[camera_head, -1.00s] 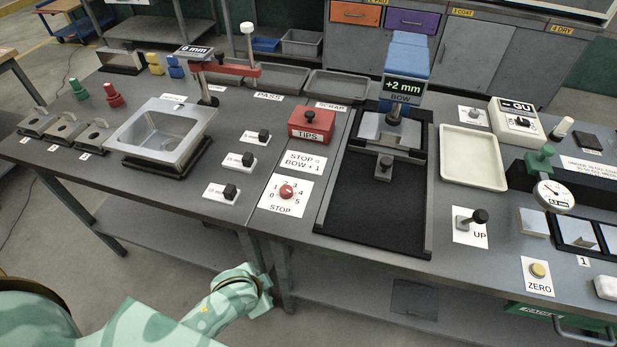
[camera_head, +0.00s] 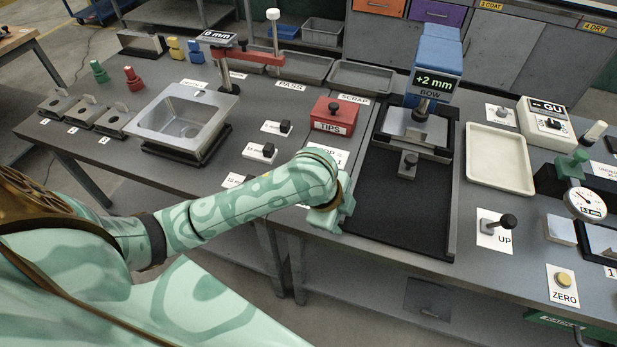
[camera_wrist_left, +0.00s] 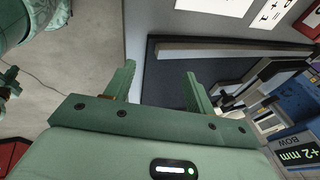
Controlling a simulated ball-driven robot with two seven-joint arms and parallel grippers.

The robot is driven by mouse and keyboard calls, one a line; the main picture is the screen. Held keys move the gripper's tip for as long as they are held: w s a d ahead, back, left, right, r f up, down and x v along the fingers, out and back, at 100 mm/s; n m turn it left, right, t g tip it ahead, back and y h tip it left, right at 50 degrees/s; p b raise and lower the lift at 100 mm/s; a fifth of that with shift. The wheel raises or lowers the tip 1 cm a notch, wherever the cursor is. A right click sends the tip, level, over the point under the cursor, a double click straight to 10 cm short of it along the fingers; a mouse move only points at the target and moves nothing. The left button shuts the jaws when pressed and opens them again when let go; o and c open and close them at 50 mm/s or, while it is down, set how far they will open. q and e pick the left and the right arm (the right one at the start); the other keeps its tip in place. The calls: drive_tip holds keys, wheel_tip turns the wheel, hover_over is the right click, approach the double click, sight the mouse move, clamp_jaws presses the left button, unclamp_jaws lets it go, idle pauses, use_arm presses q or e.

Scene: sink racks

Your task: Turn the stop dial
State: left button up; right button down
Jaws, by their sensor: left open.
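The stop dial, a red knob, is hidden behind my left arm in the head view. In the left wrist view, a white card edge (camera_wrist_left: 215,5) shows at the top, likely the dial's card, but no knob. My left gripper (camera_head: 330,218) is at the table's front edge, left of the black bow fixture (camera_head: 400,205). In the left wrist view its two fingers (camera_wrist_left: 160,75) are apart with nothing between them. The "STOP = BOW + 1" card (camera_head: 338,157) is mostly covered by my arm. The bow display (camera_head: 427,84) reads +2 mm. My right gripper is out of view.
A red TIPS box (camera_head: 334,116) stands just beyond the arm. Small black knobs (camera_head: 268,150) on white cards lie to the left, near a metal sink (camera_head: 183,125). An UP lever (camera_head: 506,221) and a ZERO button (camera_head: 563,281) are at the right.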

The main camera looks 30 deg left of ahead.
use_arm(q)
drive_tip(key=w+a+r+m+g+y, duration=0.2)
drive_tip(key=w+a+r+m+g, duration=0.35)
drive_tip(key=a+r, duration=0.7)
drive_tip(key=shift+n+t, duration=0.55)
drive_tip(key=shift+n, duration=0.4)
drive_tip(key=f+b, duration=0.2)
drive_tip(key=f, duration=0.3)
drive_tip(key=f+b, duration=0.3)
drive_tip(key=f, duration=0.3)
drive_tip(key=w+f+b, duration=0.1)
drive_tip(key=f+b, duration=0.2)
drive_tip(key=f, duration=0.2)
drive_tip(key=shift+w+f, duration=0.1)
drive_tip(key=shift+f, duration=0.25)
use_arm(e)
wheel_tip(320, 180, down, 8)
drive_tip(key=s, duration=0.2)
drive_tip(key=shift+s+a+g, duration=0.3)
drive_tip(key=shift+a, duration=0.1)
use_arm(q)
drive_tip(key=shift+c, duration=0.3)
drive_tip(key=c, duration=0.9)
